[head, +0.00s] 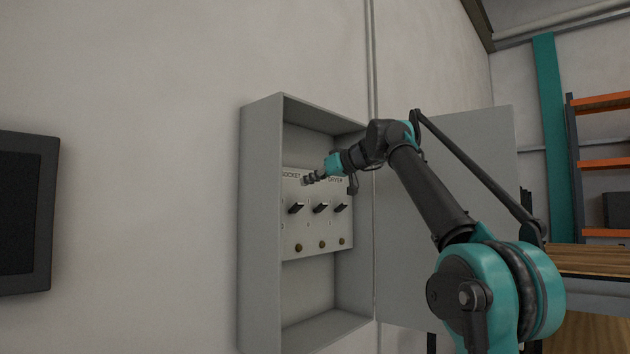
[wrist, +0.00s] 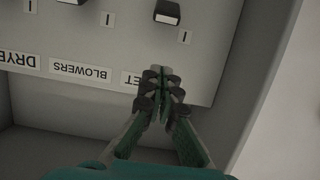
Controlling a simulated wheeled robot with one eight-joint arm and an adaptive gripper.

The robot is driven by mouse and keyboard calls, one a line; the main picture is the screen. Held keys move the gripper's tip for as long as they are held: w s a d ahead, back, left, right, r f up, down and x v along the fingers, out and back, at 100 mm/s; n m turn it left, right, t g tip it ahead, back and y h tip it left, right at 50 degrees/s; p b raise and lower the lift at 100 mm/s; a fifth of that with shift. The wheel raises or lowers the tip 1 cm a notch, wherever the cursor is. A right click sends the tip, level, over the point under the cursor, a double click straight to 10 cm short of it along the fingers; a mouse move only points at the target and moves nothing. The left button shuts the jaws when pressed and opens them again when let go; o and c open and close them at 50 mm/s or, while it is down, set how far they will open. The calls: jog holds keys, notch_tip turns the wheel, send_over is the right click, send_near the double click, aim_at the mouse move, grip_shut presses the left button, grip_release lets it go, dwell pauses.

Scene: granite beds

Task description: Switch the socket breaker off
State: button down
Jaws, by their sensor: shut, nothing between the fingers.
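The breaker panel (head: 311,259) is a pale plate inside an open grey wall box. The socket breaker (head: 295,208) is its leftmost dark lever, under the SOCKET label (head: 291,175); in the wrist view, which is upside down, the lever (wrist: 168,12) is at the top. All three levers have a similar tilt in the head view. My gripper (head: 306,181) is shut and empty, just above and apart from the socket lever. In the wrist view its fingertips (wrist: 164,76) cover part of the SOCKET label. I cannot tell whether they touch the plate.
The blowers breaker (head: 320,207) and dryer breaker (head: 341,208) stand close to the right. Brownish round indicators (head: 298,247) sit below the levers. The box's left wall (head: 261,225) projects beside the panel. The box door (head: 470,170) hangs open at the right, behind my arm.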

aim_at(289, 189)
jog(key=x, duration=0.5)
jog(key=shift+w+a+f, duration=0.1)
jog(key=shift+a, duration=0.2)
jog(key=shift+s+d+f, duration=0.45)
jog(key=shift+d+f, duration=0.15)
jog(key=shift+d, duration=0.05)
jog(key=shift+s+d+f, duration=0.15)
jog(key=shift+d+f, duration=0.05)
jog(key=shift+f, duration=0.3)
jog(key=shift+s+d+f, duration=0.2)
jog(key=shift+d+f, duration=0.05)
jog(key=shift+f, duration=0.25)
